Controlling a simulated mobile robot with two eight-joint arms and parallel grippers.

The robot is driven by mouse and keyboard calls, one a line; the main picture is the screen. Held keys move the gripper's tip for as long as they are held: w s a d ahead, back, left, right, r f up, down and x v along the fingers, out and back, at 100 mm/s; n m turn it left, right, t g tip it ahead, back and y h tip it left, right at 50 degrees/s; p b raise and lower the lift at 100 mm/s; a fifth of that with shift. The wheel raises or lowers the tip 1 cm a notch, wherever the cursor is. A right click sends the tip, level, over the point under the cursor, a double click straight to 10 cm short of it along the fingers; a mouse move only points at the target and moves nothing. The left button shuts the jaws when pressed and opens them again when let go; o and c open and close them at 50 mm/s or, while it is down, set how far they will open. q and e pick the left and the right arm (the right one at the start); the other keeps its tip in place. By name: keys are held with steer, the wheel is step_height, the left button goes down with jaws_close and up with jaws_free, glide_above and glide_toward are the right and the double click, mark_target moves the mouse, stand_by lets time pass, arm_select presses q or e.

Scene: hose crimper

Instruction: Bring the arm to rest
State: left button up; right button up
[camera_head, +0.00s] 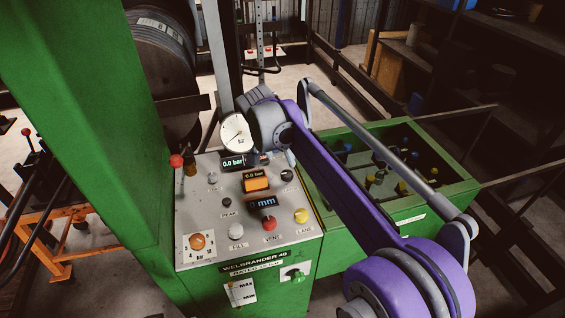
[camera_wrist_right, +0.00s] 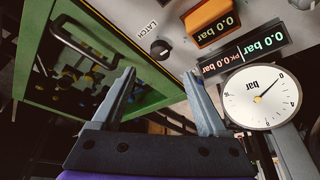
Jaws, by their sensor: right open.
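My right arm (camera_head: 340,170), purple and grey, reaches in from the lower right over the green machine (camera_head: 110,120). Its wrist end (camera_head: 268,122) is above the back right of the control panel (camera_head: 205,215), close to the round gauge in the picture. In the right wrist view my right gripper (camera_wrist_right: 160,72) has its two grey fingers spread wide, with nothing between them. The head view does not show the fingers clearly. My left gripper is in neither view.
The round bar gauge (camera_head: 236,134) stands behind the panel; it also shows in the wrist view (camera_wrist_right: 262,97). The panel carries several knobs, buttons and small displays. A green open-topped bay (camera_head: 395,225) with fittings lies to the right. Dark shelving stands at the far right.

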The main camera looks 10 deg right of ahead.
steer(key=shift+s+a+r, duration=0.1)
steer(key=shift+r, duration=0.3)
steer(key=s+d+f+n+y, duration=0.1)
steer(key=s+f+n, duration=0.2)
steer(key=s, duration=0.7)
steer(key=s+d+f+n+t+y, duration=0.1)
steer(key=s+f+n, duration=0.2)
steer(key=s+f, duration=0.3)
steer(key=s+d+f+n+t+y, duration=0.1)
steer(key=s+f, duration=0.4)
steer(key=s, duration=1.1)
steer(key=shift+s+d+n, duration=0.2)
steer(key=shift+d+n, duration=0.15)
steer(key=shift+n, duration=0.55)
steer(key=shift+w+r, duration=0.1)
